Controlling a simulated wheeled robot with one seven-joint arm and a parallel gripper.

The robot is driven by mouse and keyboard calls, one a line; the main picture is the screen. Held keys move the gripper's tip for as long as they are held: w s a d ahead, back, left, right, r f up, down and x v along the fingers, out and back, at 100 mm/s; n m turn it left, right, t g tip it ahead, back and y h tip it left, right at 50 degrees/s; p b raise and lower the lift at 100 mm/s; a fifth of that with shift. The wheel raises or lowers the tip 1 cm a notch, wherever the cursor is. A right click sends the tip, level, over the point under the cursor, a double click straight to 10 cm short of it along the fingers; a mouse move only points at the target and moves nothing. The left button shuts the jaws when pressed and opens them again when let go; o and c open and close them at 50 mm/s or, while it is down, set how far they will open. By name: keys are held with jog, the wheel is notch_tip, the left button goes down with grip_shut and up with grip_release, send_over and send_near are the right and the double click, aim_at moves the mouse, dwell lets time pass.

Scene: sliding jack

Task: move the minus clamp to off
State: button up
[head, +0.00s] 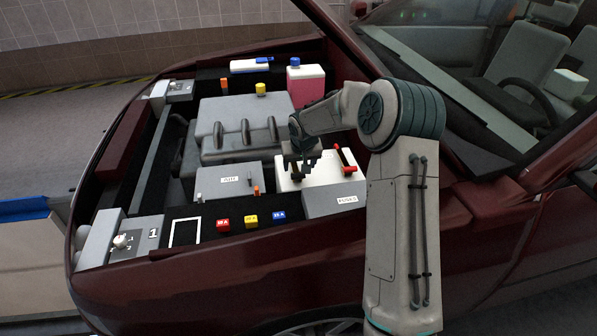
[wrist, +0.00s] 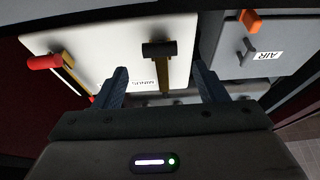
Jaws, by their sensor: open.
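The minus clamp (wrist: 160,48) has a black crossbar on a brownish stem. It stands on the white battery box (wrist: 105,55), beside a printed MINUS label (wrist: 143,83). My gripper (wrist: 162,75) is open, with one blue-grey finger on each side of the clamp's stem in the picture. I see no finger touching the clamp, and the depth between them is hard to judge. In the head view, my gripper (head: 301,168) is over the left part of the white battery box (head: 318,180) and largely hides the minus clamp.
A red-handled clamp (head: 347,160) stands on the battery's right side; it also shows in the wrist view (wrist: 45,62). The grey AIR box (head: 225,183) with an orange lever (head: 256,191) is left of the battery. The grey FUSES box (head: 335,201) is in front of it.

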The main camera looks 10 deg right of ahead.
aim_at(298, 175)
jog(key=shift+x, duration=2.7)
